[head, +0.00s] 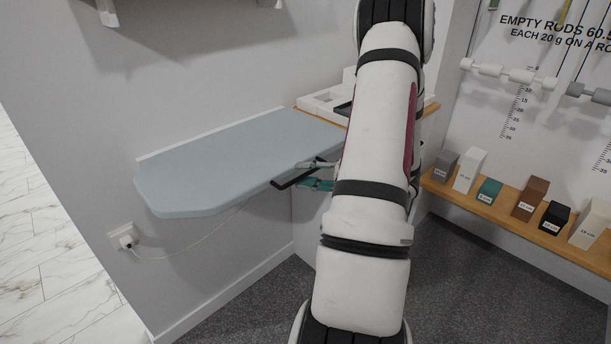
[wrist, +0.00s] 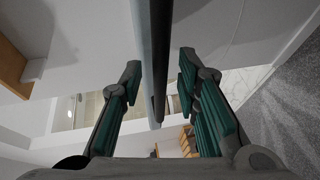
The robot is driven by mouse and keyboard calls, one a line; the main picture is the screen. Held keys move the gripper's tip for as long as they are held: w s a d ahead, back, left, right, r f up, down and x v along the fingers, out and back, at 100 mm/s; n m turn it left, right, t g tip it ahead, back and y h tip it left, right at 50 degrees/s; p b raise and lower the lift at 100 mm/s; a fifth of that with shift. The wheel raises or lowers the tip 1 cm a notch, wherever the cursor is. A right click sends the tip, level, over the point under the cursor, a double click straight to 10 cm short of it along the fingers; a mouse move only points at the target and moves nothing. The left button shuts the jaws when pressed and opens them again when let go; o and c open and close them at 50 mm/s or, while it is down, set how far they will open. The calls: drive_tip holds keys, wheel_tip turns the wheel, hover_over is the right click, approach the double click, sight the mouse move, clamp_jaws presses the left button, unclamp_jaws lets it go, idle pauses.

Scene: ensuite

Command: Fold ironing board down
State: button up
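The ironing board (head: 235,155) is a pale blue-grey panel standing out level from the grey wall. A dark bar (head: 290,182) sits at its front edge, near my gripper (head: 312,175). The teal fingers show one above and one below the bar, partly behind my arm. In the wrist view my gripper (wrist: 160,75) is open. The board (wrist: 146,55) appears edge-on, with the dark bar (wrist: 164,45) beside it, running between the two fingers. Gaps show on both sides, so neither finger appears to touch. The board's far right end is hidden by my arm.
A wooden-topped counter with a white tray (head: 325,100) stands behind the board. A wall socket with a plug and cord (head: 124,240) is below left. A wooden shelf with several labelled blocks (head: 485,205) is at right. The carpet below the board is clear.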

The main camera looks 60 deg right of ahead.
drive_tip(key=shift+w, duration=0.15)
clamp_jaws()
drive_tip(key=r+p, duration=0.6)
drive_tip(key=r, duration=0.1)
drive_tip(key=shift+w, duration=0.25)
